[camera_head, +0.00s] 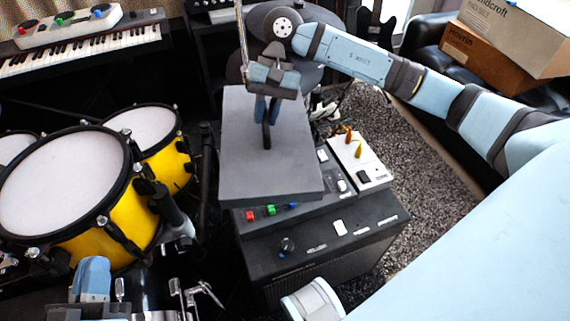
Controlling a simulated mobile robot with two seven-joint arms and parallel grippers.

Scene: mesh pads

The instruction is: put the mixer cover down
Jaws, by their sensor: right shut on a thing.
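The mixer cover (268,170) is a flat grey slab with a dark upright handle (267,138) in its middle. My right gripper (267,112) comes from above and is shut on the handle. The cover hangs over or rests on the dark mixer (265,213), whose front strip shows red, green and blue buttons; I cannot tell whether they touch.
The mixer is on a black amplifier-like box (315,245). Yellow drums (60,190) stand at left, a keyboard (80,45) behind. Cardboard boxes (490,55) lie on a dark sofa at right.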

